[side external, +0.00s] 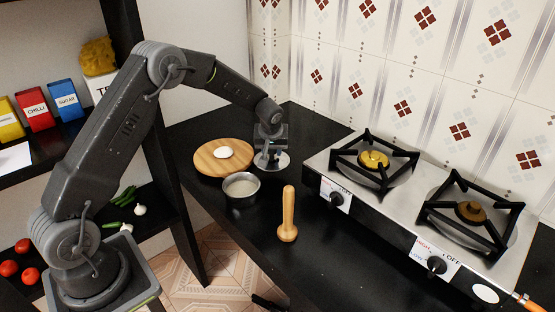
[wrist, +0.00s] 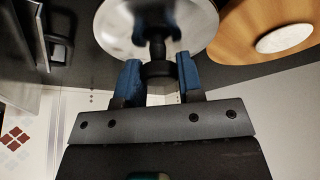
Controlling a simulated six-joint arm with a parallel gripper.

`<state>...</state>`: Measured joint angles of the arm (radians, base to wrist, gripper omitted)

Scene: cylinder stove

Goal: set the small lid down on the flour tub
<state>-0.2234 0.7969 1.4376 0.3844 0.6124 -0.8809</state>
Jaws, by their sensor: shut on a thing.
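The small lid (side external: 273,162) is a shiny round metal disc with a dark knob, also seen at the top of the wrist view (wrist: 108,20). My gripper (side external: 271,146) is shut on the lid's black knob (wrist: 157,70), one blue-padded finger on each side. I cannot tell how far the lid is above the counter. An open metal tub (side external: 241,195) with pale contents, apparently the flour tub, stands on the counter to the left of and nearer the camera than the lid. The tub does not show in the wrist view.
A round wooden board (side external: 207,165) with white dough (side external: 223,152) lies just left of the lid. A wooden pestle-like tool (side external: 288,215) stands upright in front. The two-burner stove (side external: 410,205) is on the right, the tiled wall behind.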

